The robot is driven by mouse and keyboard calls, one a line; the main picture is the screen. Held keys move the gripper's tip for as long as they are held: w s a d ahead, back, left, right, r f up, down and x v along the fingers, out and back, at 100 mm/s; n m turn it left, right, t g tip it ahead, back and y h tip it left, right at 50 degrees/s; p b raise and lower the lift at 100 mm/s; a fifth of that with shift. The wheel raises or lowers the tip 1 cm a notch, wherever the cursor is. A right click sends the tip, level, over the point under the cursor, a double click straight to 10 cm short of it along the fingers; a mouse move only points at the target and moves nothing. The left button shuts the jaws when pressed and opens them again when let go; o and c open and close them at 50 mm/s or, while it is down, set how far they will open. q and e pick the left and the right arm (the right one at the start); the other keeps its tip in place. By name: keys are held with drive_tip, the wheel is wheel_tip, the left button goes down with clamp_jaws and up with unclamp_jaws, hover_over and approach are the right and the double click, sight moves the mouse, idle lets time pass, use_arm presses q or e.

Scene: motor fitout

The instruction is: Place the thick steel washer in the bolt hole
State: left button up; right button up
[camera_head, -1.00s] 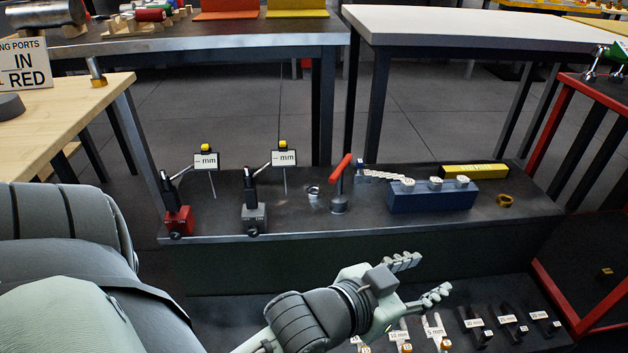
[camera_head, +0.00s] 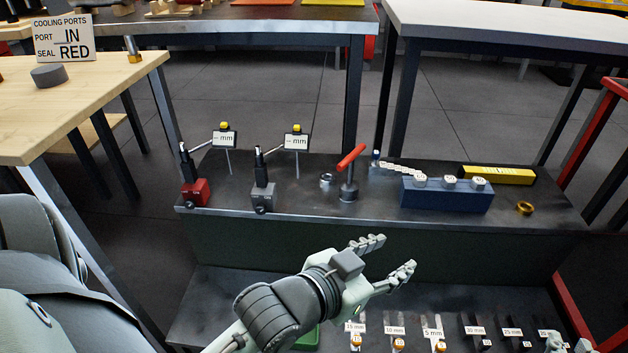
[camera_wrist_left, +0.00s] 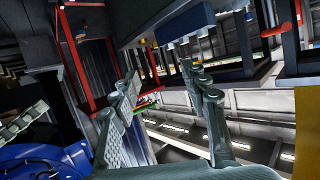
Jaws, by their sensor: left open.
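A small steel ring (camera_head: 327,180), which looks like the thick washer, lies on the dark bench top just left of a red-handled tool (camera_head: 349,178). I cannot pick out the bolt hole in either view. My left gripper (camera_head: 385,257) is in front of the bench's front edge, fingers spread and empty, apart from the ring. In the left wrist view, its two fingers (camera_wrist_left: 160,80) stand apart with nothing between them. Pale parts of what seems my right gripper (camera_head: 568,344) show at the bottom right edge, mostly cut off.
Two gauge stands, red-based (camera_head: 195,192) and grey-based (camera_head: 264,198), stand left of the ring. A blue block (camera_head: 446,198), a yellow bar (camera_head: 497,175) and a brass ring (camera_head: 525,208) are to the right. A lower shelf (camera_head: 225,300) holds labelled parts. A wooden table (camera_head: 90,95) is left.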

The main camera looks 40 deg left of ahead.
use_arm(q)
drive_tip(key=w+a+f+y, duration=0.1)
drive_tip(key=w+a+f, duration=0.3)
drive_tip(key=n+y, duration=0.4)
drive_tip(key=n, duration=0.1)
approach(329, 177)
drive_tip(key=shift+s+d+r+g, duration=0.4)
drive_tip(key=shift+s+d+r, duration=0.2)
drive_tip(key=shift+s+r, duration=0.2)
drive_tip(key=shift+w+a+f+b, duration=0.2)
drive_tip(key=shift+w+a+f, duration=0.1)
drive_tip(key=shift+w, duration=0.25)
drive_tip(key=shift+w+a+f+b, duration=0.2)
drive_tip(key=shift+w+a+f, duration=0.1)
drive_tip(key=shift+w, duration=0.25)
drive_tip(key=shift+w+f, duration=0.25)
drive_tip(key=shift+w, duration=0.15)
drive_tip(key=b+x, duration=0.1)
drive_tip(key=x, duration=0.3)
drive_tip(key=shift+w+a+f, duration=0.1)
drive_tip(key=shift+w, duration=0.15)
use_arm(e)
drive_tip(key=a+r+t+y, duration=0.3)
drive_tip(key=a+r+t, duration=0.2)
drive_tip(key=r, duration=0.6)
drive_tip(key=shift+w+a+t+y, duration=0.15)
drive_tip(key=shift+a+t+y, duration=0.15)
drive_tip(key=shift+y, duration=0.1)
use_arm(q)
drive_tip(key=shift+c, duration=0.6)
